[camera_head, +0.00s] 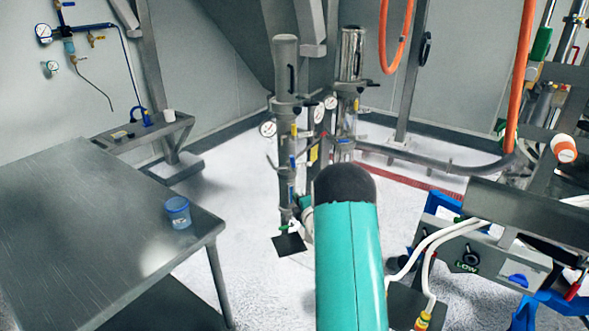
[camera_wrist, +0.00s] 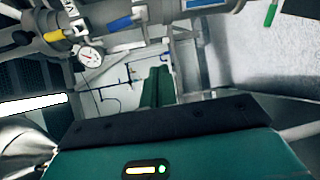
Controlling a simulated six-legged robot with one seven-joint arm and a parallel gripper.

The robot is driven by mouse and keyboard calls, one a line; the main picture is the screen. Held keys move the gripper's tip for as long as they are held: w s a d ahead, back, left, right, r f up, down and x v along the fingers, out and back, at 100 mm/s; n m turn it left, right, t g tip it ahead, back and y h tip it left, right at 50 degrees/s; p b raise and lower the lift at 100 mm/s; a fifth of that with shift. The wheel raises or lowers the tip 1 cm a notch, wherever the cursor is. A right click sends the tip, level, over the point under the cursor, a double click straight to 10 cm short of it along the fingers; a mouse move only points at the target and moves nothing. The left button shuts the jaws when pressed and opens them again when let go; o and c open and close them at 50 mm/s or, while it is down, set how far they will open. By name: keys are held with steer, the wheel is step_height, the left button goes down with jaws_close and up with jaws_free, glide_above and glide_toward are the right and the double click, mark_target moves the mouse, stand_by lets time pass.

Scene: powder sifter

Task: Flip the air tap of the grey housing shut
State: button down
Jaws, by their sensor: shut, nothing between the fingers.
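I cannot tell which lever is the air tap. My gripper (camera_wrist: 158,85) is shut and empty in the wrist view, apart from both levers in the picture. In the head view my teal arm hides the gripper.
A grey metal table (camera_head: 90,220) with a blue-lidded tub (camera_head: 178,212) stands at left. A grey machine (camera_head: 470,255) marked LOW, with white hoses, stands at right. A low bench (camera_head: 140,135) is behind the table. Pale floor is open between table and housings.

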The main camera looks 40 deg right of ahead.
step_height(320, 180, up, 5)
steer(key=s+d+n+t+y, duration=0.1)
steer(key=s+d+n+y, duration=0.1)
steer(key=d, duration=0.1)
glide_toward(293, 161)
steer(key=w+a+f, duration=0.1)
steer(key=w+a, duration=0.1)
steer(key=w, duration=0.4)
steer(key=shift+w+d+f+n, duration=0.1)
steer(key=shift+w+d+n, duration=0.25)
steer(key=shift+d, duration=0.55)
steer(key=shift+w+d, duration=0.15)
steer(key=shift+d, duration=0.2)
steer(key=shift+d+r+m+t, duration=0.35)
steer(key=shift+m+t, duration=0.05)
steer(key=shift+m, duration=0.15)
steer(key=shift+a, duration=0.15)
